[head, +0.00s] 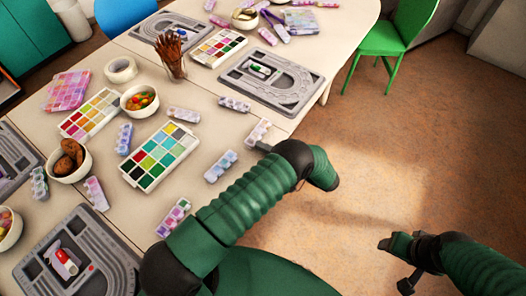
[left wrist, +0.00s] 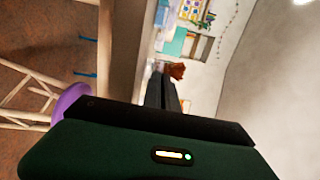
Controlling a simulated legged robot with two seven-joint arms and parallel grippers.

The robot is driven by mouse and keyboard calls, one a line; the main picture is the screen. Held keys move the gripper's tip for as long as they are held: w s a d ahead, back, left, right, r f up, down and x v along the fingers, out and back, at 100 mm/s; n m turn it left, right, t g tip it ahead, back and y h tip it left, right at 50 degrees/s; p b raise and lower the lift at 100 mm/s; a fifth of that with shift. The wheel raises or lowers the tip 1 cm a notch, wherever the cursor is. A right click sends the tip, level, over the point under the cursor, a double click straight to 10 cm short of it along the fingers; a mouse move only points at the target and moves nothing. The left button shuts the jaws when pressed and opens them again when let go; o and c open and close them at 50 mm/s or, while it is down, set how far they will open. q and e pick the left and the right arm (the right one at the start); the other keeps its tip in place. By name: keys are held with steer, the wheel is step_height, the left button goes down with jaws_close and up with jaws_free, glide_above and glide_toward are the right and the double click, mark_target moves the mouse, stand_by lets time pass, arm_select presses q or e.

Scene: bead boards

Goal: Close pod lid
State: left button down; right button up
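Several small bead pods lie on the table, among them a lilac one (head: 257,131) at the right edge, a blue one (head: 221,165) and a pink-and-green one (head: 173,218). Their lids are too small to read as open or shut.
Grey bead boards (head: 308,92) lie on the table, one with a white and red item (head: 63,262).

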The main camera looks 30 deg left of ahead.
arm_select(q)
steer(key=shift+f, duration=0.15)
stand_by(0.4)
steer(key=c, duration=1.6)
jaws_free()
steer(key=shift+c, duration=0.2)
